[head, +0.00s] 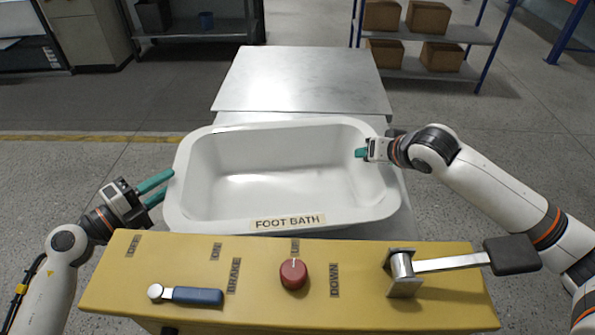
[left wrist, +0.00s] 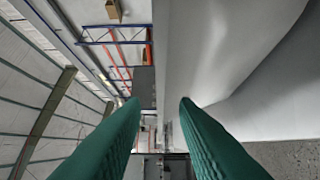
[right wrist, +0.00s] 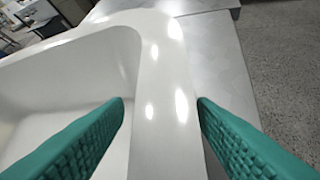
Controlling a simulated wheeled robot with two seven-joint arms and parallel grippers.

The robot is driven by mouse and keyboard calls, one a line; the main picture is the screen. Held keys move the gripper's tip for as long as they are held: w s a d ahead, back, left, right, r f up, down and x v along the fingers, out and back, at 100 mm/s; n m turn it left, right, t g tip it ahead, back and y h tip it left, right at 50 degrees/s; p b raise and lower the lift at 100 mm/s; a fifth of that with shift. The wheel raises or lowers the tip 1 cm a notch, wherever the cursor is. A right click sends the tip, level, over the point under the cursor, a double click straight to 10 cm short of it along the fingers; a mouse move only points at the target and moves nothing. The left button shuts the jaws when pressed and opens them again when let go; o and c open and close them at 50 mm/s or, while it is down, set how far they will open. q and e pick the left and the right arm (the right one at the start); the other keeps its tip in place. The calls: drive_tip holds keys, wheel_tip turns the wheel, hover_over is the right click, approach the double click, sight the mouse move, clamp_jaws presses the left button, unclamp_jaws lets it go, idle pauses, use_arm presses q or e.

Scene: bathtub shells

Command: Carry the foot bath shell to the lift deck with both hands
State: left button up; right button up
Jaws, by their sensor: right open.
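The white foot bath shell (head: 285,222), labelled FOOT BATH, sits upright and empty behind the yellow console. My left gripper (head: 166,184) is open at the shell's left rim, its green fingertips close to the edge. In the left wrist view the shell's pale wall (left wrist: 240,60) runs past the fingers; contact cannot be told. My right gripper (head: 362,153) is at the right rim. In the right wrist view its open fingers (right wrist: 160,103) straddle the rim (right wrist: 160,65), with gaps. A bare grey metal deck (head: 300,80), possibly the lift deck, lies behind the shell.
The yellow console (head: 190,260) in front carries a red knob (head: 293,273), a blue-handled lever (head: 190,295) and a black-ended crank (head: 455,263). Shelves with cardboard boxes (head: 425,18) stand at the back right, and a dark bench (head: 195,30) at the back left. Floor is clear on both sides.

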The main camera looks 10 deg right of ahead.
drive_tip(key=shift+s+r, duration=0.15)
drive_tip(key=shift+s, duration=0.05)
use_arm(q)
drive_tip(key=v, duration=1)
drive_tip(key=shift+s+a, duration=0.15)
drive_tip(key=shift+s, duration=0.05)
use_arm(e)
drive_tip(key=v, duration=1.1)
drive_tip(key=shift+s+r, duration=0.15)
drive_tip(key=shift+s, duration=0.1)
drive_tip(key=shift+d, duration=0.1)
